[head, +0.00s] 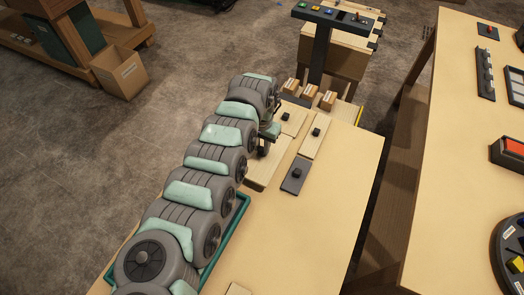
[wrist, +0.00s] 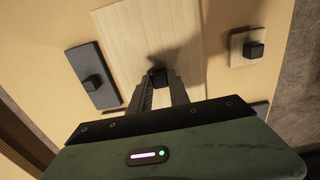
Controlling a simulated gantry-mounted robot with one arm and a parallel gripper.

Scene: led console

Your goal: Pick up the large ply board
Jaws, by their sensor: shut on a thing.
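The large ply board (head: 268,169) is a pale wooden panel on the near table, partly covered by my arm in the head view. In the wrist view the large ply board (wrist: 140,28) fills the middle, with a black knob (wrist: 158,72) on it. My gripper (head: 263,151) is over the board's left part in the head view. In the wrist view my gripper (wrist: 159,80) is shut on that knob, fingers on either side. I cannot tell whether the board touches the table or is slightly raised.
A dark grey board (head: 293,182) with a knob lies right of the large board. A medium ply board (head: 313,145) and a small ply board (head: 291,126) lie behind. Small boxes (head: 309,93) stand at the far edge. The table's right front (head: 320,235) is clear.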

